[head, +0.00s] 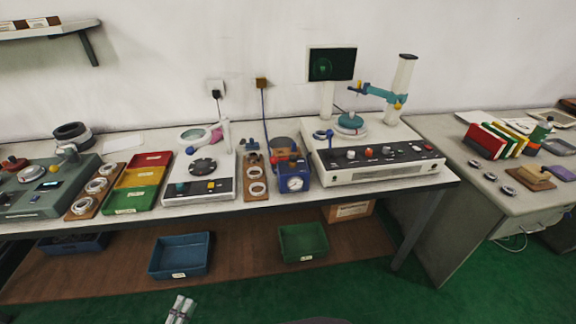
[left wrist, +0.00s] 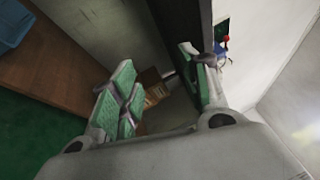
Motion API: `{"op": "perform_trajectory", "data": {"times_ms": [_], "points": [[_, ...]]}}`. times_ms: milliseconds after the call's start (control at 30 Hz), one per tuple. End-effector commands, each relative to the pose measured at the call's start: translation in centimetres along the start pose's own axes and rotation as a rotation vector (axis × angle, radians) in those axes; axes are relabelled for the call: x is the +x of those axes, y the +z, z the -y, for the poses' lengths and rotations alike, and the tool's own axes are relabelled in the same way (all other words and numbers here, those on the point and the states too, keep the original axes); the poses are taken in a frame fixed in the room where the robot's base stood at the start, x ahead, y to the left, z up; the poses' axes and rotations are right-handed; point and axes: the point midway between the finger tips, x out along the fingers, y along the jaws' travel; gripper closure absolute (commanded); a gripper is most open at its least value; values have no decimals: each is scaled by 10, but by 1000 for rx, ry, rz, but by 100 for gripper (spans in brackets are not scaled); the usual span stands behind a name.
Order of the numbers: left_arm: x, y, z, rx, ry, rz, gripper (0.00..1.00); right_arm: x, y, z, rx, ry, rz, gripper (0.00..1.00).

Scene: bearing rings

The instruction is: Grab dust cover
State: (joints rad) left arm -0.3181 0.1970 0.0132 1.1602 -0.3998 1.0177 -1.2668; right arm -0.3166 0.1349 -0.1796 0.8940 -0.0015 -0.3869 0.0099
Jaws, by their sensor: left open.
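My left gripper (head: 180,308) shows at the bottom edge of the head view, low in front of the bench and well apart from everything on it. In the left wrist view its green-padded fingers (left wrist: 155,88) stand wide apart with nothing between them. I cannot tell for certain which thing is the dust cover. Candidates on the bench are small: pale rings lie on a brown wooden board (head: 100,186) at the left and on another board (head: 254,178) in the middle. My right gripper is not in view.
The bench holds a green-grey device (head: 40,203), red, yellow and green trays (head: 142,178), a white turntable unit (head: 188,199), a blue gauge device (head: 293,183) and a large measuring machine (head: 380,172). Blue (head: 180,256) and green (head: 303,242) bins stand below. A side desk (head: 500,193) is at right.

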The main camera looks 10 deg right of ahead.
Motion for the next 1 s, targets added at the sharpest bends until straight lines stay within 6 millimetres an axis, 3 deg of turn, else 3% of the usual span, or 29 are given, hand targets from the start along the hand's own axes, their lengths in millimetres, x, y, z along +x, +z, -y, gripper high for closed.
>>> {"op": "perform_trajectory", "data": {"times_ms": [267, 500, 800, 1000], "points": [[-5, 62, 99, 379, -286, -127, 55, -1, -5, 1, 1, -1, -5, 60], [-29, 123, 190, 717, -482, -298, 55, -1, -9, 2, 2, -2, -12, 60], [-44, 201, 276, 1040, -501, -454, 55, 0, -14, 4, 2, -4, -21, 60], [-47, 237, 319, 1176, -486, -502, 55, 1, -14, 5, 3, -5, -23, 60]]}}
